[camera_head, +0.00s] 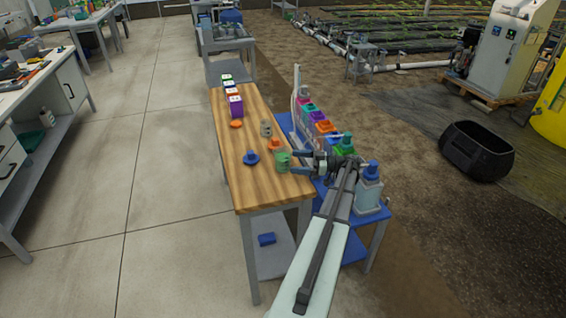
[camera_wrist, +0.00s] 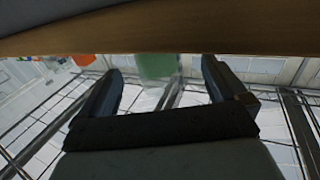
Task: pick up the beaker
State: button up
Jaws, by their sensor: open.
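A small green, see-through vessel, which looks like the beaker (camera_head: 282,160), stands near the right edge of the wooden table (camera_head: 245,185). My gripper (camera_head: 291,162) reaches in from the right at its level, with the fingertips close by it. In the wrist view the green beaker (camera_wrist: 157,66) shows between the two spread fingers (camera_wrist: 162,72), around the height of their tips. The jaws are open. I cannot tell whether either finger touches it.
Orange (camera_head: 274,143) and blue (camera_head: 251,157) pieces and a grey-beige cup (camera_head: 266,128) stand close by on the table. Coloured boxes (camera_head: 235,106) line its far end. A blue bench (camera_head: 376,219) with several coloured-cap bottles (camera_head: 370,180) stands to the right.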

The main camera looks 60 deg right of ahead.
aim_at(283, 161)
jog(key=shift+x, duration=3.15)
jog(key=shift+d+f, duration=0.1)
jog(key=shift+d, duration=0.05)
jog(key=shift+c, duration=0.5)
jog(key=c, duration=1.1)
jog(key=shift+o, duration=0.2)
